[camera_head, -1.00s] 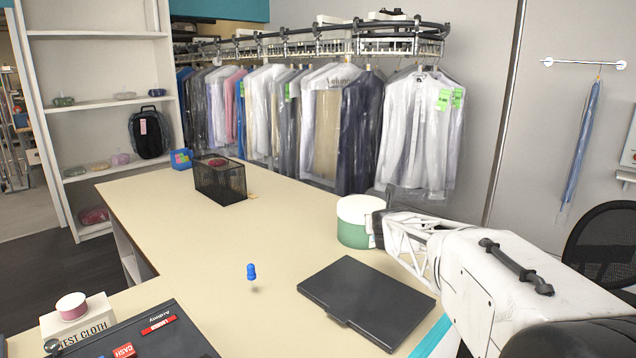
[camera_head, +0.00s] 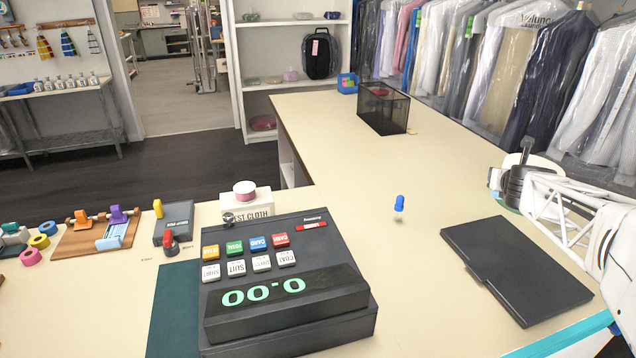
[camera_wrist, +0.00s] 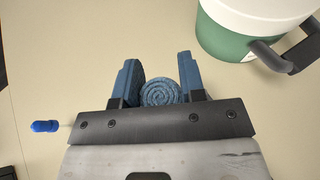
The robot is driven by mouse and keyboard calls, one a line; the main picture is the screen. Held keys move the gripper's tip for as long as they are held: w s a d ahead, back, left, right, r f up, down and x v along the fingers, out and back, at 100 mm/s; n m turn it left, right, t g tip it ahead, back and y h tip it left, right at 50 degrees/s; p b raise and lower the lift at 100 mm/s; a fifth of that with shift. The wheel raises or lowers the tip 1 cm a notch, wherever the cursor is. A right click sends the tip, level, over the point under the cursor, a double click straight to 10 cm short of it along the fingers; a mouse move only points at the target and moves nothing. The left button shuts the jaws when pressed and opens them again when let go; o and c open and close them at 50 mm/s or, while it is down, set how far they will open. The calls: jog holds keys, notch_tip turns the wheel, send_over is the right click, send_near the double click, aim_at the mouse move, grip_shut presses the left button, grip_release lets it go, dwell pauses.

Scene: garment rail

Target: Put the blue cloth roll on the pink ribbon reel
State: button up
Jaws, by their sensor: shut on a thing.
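The blue cloth roll (camera_wrist: 160,92) shows end-on as a spiral between the two blue fingers of my gripper (camera_wrist: 158,72) in the wrist view. My gripper is shut on it, above the cream counter. In the head view my gripper (camera_head: 515,183) is at the right, by the green and white tub, and the roll cannot be made out. Another pink ring (camera_head: 30,257) lies at the far left; which is a ribbon reel is hard to tell.
A till (camera_head: 290,285) stands in the front middle. A black folder (camera_head: 515,268) lies at the right. A small blue peg (camera_head: 398,204) stands between them. A black mesh basket (camera_head: 384,108) is farther back. A green and white tub (camera_wrist: 245,35) is beside my gripper. The counter's middle is clear.

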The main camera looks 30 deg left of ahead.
jog(key=s+a+r+n+g+y, duration=0.1)
jog(key=s+a+n+g+y, duration=0.2)
jog(key=a, duration=0.7)
jog(key=s+a+n+g+y, duration=0.1)
jog(key=s+a+n+y, duration=0.15)
jog(key=s+a, duration=0.55)
jog(key=s+a+r+n+g+y, duration=0.1)
jog(key=s+a+n+g+y, duration=0.15)
jog(key=a, duration=0.95)
jog(key=s+a+r+n+g, duration=0.1)
jog(key=s+a+n+g, duration=0.3)
jog(key=s+a, duration=0.7)
jog(key=s+a+r+n+g+y, duration=0.1)
jog(key=s+a+n+g, duration=0.4)
jog(key=s+a, duration=0.6)
jog(key=s, duration=0.4)
jog(key=shift+r, duration=0.2)
jog(key=shift+g, duration=0.25)
jog(key=w+a, duration=0.3)
jog(key=a, duration=0.1)
jog(key=w+a+f, duration=0.1)
jog(key=w+a, duration=0.1)
jog(key=a, duration=0.2)
jog(key=w+a, duration=0.3)
jog(key=a, duration=0.1)
jog(key=shift+w+a+f, duration=0.1)
jog(key=shift+w+f, duration=0.1)
jog(key=shift+w, duration=0.15)
